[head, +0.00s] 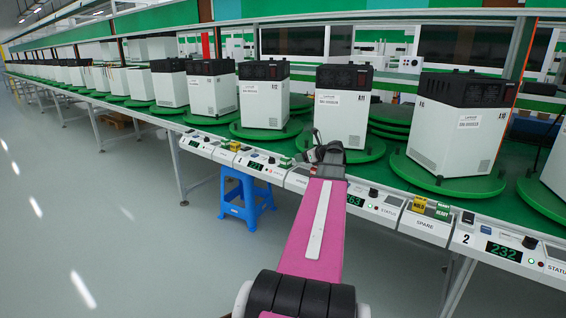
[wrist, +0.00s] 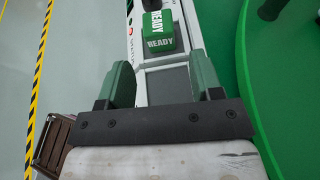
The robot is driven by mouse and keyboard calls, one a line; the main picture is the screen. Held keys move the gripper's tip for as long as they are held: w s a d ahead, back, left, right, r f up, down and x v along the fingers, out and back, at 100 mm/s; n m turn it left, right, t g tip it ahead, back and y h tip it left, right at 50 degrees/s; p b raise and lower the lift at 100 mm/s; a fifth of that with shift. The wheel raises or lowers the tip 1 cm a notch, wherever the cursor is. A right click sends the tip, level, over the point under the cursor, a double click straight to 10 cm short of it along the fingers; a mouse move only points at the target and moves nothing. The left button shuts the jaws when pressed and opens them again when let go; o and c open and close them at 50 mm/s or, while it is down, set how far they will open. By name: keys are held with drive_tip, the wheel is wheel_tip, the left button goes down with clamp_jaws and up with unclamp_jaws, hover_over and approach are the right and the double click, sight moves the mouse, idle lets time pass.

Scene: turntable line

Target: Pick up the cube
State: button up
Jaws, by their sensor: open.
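A green cube (wrist: 160,35) with READY in white on its faces sits on the white control ledge in the wrist view. My gripper (wrist: 160,72) is open and empty. Its two green fingers stand to the left and right of the cube's line, and the cube shows beyond the tips, apart from them. In the head view my dark gripper (head: 306,152) is over the ledge at the end of my pink arm. Another green READY cube (head: 442,212) and a yellow HOLD cube (head: 420,204) sit farther right. Which head-view cube matches the wrist view is unclear.
Green turntables (head: 445,178) carry white and black machines (head: 343,105) along the line behind the ledge. A turntable rim (wrist: 250,90) is close on the right in the wrist view. A blue stool (head: 245,195) stands under the line.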

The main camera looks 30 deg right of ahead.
sight(286, 158)
drive_tip(key=x, duration=0.5)
drive_tip(key=shift+x, duration=2.8)
drive_tip(key=shift+a+r, duration=0.1)
drive_tip(key=shift+a, duration=0.1)
drive_tip(key=c, duration=0.7)
